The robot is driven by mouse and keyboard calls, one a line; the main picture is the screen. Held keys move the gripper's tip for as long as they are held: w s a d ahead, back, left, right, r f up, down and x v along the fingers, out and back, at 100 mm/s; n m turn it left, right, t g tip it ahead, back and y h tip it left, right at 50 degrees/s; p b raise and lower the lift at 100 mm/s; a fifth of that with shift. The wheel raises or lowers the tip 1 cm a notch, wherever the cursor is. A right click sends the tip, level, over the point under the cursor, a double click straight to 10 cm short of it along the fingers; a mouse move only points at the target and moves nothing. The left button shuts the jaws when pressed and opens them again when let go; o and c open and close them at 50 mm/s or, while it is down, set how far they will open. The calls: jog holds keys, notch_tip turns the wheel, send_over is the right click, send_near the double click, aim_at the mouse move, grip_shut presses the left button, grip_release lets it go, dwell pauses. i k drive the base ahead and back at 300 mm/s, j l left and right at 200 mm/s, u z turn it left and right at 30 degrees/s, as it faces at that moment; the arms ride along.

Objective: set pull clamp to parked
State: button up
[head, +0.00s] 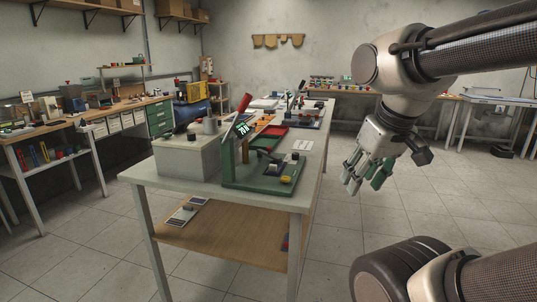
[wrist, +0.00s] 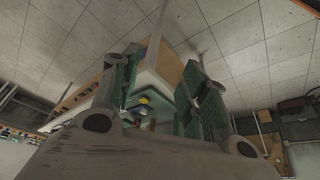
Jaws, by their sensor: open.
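A green fixture (head: 265,178) stands at the near end of the table. I cannot tell for sure which part is the pull clamp. My gripper (head: 366,178) hangs open and empty, to the right of the table and apart from the fixture. In the wrist view my gripper (wrist: 163,88) has its fingers apart, with the yellow knob (wrist: 145,100) small between them.
A pale box (head: 187,158) with a grey top piece stands left of the fixture on the table (head: 150,179). Red trays (head: 272,138) and a second fixture (head: 308,115) are farther back. Side benches line the walls. The floor right of the table is clear.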

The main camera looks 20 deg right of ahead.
aim_at(276, 159)
jog(key=i, duration=0.5)
jog(key=i+j, duration=0.15)
jog(key=i, duration=0.35)
jog(key=l+z, duration=0.05)
